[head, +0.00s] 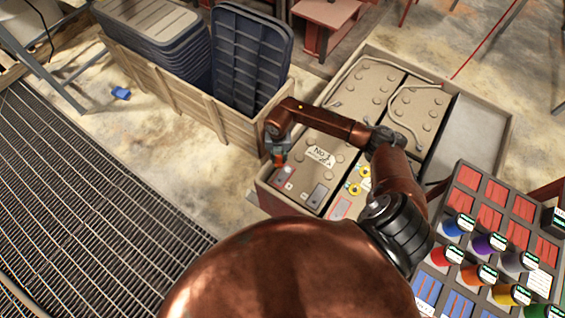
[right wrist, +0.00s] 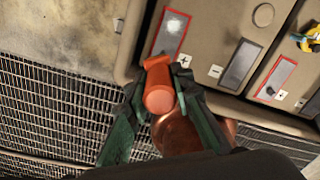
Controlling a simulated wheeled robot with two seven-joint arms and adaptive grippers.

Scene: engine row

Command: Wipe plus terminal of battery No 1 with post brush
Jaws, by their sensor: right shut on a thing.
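The battery marked No 1 (head: 322,157) is a beige block in the tray at the right. Its plus terminal (right wrist: 172,28) is a red-bordered plate with a whitish patch, beside a "+" label; the minus terminal (right wrist: 241,65) is a dark-bordered plate. My right gripper (head: 278,150) is at the battery's left front corner, shut on the orange post brush (right wrist: 159,90). The brush also shows in the head view (head: 279,160). Its far end overlaps the lower end of the plus plate in the right wrist view; I cannot tell whether they touch. My left gripper is out of view.
A second battery (head: 415,112) stands behind at the right, with cables over the tops. Yellow clamps (head: 354,189) lie to the brush's right. A wooden crate (head: 180,88) with dark lids stands close at left. Colored cups (head: 447,254) stand at lower right.

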